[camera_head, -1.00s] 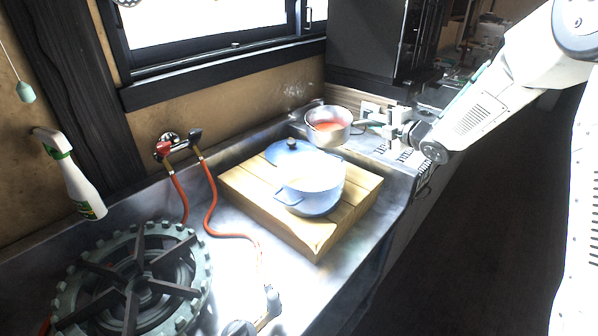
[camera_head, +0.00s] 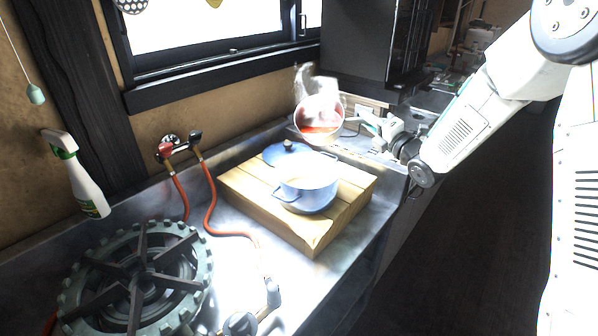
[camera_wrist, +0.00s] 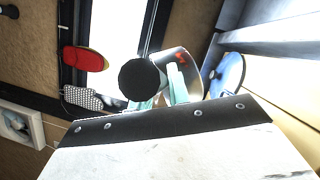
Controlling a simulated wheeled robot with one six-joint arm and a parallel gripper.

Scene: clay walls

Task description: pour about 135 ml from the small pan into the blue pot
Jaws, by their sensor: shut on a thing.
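The small pan (camera_head: 320,122) is a metal pan with red-orange liquid inside, and pale steam rises above it. My gripper (camera_head: 384,128) is shut on its handle and holds it behind and above the blue pot. The pan is tilted toward the head camera; no stream shows leaving its rim. The wrist view shows the pan (camera_wrist: 182,66) past the dark round handle end, with my gripper (camera_wrist: 160,92) around the handle. The blue pot (camera_head: 308,190) stands upright and open on a wooden board; its contents are washed out by light. Its blue lid (camera_head: 288,152) lies behind it.
The wooden board (camera_head: 330,228) lies on the metal counter. A gas burner (camera_head: 135,280) stands at front left, with red hoses (camera_head: 212,205) running from wall taps (camera_head: 180,145). A spray bottle (camera_head: 78,175) is at the left wall. A black cabinet stands behind the pan.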

